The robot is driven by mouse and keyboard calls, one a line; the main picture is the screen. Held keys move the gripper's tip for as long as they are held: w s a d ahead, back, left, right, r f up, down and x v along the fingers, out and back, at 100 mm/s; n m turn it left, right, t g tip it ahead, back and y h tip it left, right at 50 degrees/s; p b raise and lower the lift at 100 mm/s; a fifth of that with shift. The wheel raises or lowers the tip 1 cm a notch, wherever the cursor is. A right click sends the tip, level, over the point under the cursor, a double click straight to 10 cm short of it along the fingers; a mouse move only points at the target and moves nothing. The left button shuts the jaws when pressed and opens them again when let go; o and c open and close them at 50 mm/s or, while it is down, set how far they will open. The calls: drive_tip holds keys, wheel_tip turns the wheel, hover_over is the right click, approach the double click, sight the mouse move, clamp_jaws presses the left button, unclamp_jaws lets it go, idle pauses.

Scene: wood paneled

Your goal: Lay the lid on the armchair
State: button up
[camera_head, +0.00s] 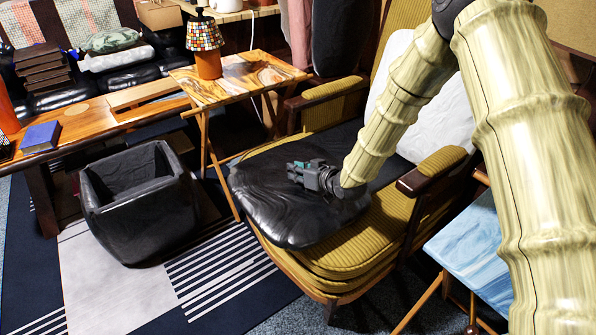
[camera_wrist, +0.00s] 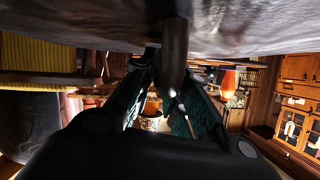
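The lid (camera_head: 285,205) looks to be the black, leathery, rounded slab over the armchair's seat. It reaches past the seat's left front edge; I cannot tell whether it rests fully on the seat. The armchair (camera_head: 375,235) has yellow ribbed upholstery and wooden arms. My gripper (camera_head: 298,170) is low over the top of the lid. In the wrist view, the lid's wrinkled underside or top (camera_wrist: 250,30) fills the upper edge. A dark, rounded bar on it, like a handle, sits between my close-set fingertips (camera_wrist: 173,70). My fingers seem shut on it, and partly hide it.
An open black bin (camera_head: 140,205) stands on the striped rug to the left. A small wooden table (camera_head: 240,80) with a lamp (camera_head: 207,50) stands behind it. A white cushion (camera_head: 435,110) leans on the chair back. A blue-topped table (camera_head: 470,245) is close at the right.

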drive_tip(key=shift+o, duration=1.3)
drive_tip(key=shift+r, duration=0.15)
drive_tip(key=shift+s+d+r, duration=0.1)
drive_tip(key=shift+s+d, duration=0.05)
drive_tip(key=p+v, duration=0.2)
drive_tip(key=v, duration=0.9)
drive_tip(key=shift+s+d+r+p, duration=0.1)
drive_tip(key=shift+s+d+p, duration=0.1)
drive_tip(key=shift+p, duration=0.15)
